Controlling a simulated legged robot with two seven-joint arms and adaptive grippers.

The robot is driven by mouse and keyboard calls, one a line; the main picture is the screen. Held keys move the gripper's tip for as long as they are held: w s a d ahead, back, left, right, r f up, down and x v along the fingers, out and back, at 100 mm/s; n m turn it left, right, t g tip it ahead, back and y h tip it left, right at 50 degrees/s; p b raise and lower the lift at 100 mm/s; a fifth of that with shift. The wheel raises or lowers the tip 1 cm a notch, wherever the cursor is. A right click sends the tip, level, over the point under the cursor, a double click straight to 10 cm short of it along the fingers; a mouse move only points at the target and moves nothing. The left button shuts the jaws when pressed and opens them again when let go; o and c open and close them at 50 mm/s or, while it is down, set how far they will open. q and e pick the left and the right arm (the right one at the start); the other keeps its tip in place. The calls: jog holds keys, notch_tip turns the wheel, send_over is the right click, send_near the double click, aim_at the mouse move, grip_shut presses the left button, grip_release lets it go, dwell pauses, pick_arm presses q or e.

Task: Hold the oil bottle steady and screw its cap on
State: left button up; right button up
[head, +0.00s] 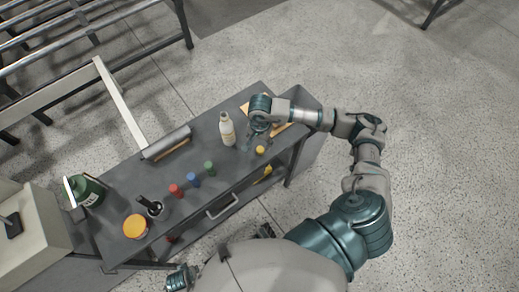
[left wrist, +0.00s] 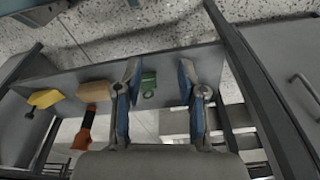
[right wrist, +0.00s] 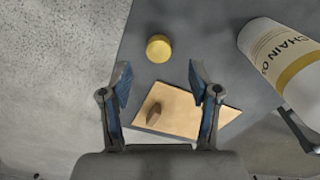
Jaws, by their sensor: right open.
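The white oil bottle (head: 227,130) stands upright on the grey workbench top. In the right wrist view the bottle (right wrist: 287,62) is at upper right, its label partly reading "CHAIN O". A small round yellow cap (head: 261,150) lies on the bench near its front edge, apart from the bottle; it also shows in the right wrist view (right wrist: 159,48). My right gripper (head: 259,137) is open and empty above the bench, right of the bottle and close to the cap. My left gripper (head: 180,279) is low in front of the bench, far from both; its fingers (left wrist: 160,85) are apart and empty.
A wooden board (right wrist: 180,105) lies under my right gripper. Red (head: 175,190), blue (head: 194,180) and green (head: 209,168) containers line the bench front. The left wrist faces a shelf with tools.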

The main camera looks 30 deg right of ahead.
aim_at(261, 149)
notch_tip(261, 149, down, 5)
jog(key=shift+d, duration=0.15)
jog(key=shift+r, duration=0.1)
jog(key=c, duration=0.8)
